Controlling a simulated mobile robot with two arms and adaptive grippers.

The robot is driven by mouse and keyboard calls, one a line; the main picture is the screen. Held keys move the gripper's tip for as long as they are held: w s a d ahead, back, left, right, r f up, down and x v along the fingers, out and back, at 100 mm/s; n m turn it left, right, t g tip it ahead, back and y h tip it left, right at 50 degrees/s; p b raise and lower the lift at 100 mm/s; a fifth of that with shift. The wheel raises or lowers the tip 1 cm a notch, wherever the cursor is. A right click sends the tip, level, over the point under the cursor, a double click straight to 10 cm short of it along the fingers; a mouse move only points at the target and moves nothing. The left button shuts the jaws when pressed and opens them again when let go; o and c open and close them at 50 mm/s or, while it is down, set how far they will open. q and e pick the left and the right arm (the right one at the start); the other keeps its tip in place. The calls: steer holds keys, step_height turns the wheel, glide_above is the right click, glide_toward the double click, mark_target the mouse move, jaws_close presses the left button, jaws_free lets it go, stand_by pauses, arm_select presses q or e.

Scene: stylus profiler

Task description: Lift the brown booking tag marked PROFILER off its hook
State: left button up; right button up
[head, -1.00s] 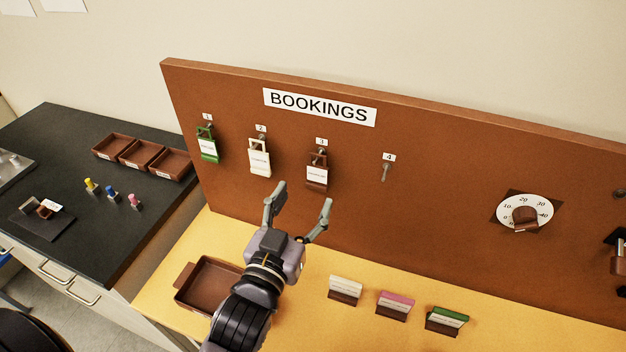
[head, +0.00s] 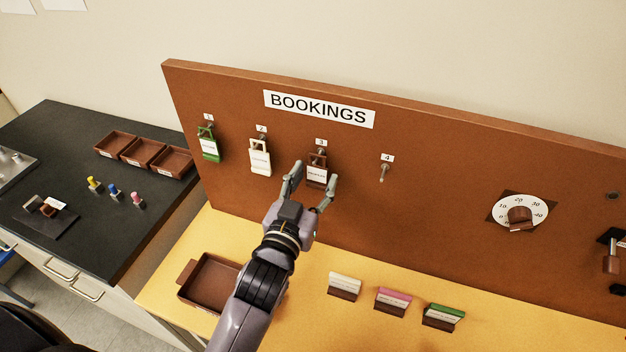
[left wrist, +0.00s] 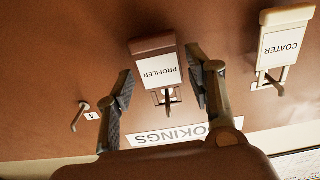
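The brown booking tag marked PROFILER (head: 317,172) hangs on hook 3 (head: 321,150) of the brown board. In the left wrist view the tag (left wrist: 155,48) appears upside down, with its hook (left wrist: 167,97) through the opening of its frame. My left gripper (head: 315,178) is open, with one finger on each side of the tag. In the left wrist view the gripper (left wrist: 162,88) shows gaps between the fingers and the tag. My right gripper is not in view.
A cream tag (head: 260,158), marked COATER in the left wrist view (left wrist: 283,45), hangs beside it, and a green tag (head: 209,147) hangs on hook 1. Hook 4 (head: 384,170) is empty. A brown tray (head: 184,270) and several small card holders (head: 393,300) stand on the yellow bench.

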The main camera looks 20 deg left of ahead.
arm_select(q)
jaws_close()
stand_by(0.8)
steer(key=shift+r, duration=0.1)
steer(key=shift+r+p, duration=0.45)
steer(key=shift+p, duration=0.2)
steer(key=s, duration=0.8)
steer(key=shift+a, duration=0.15)
stand_by(0.8)
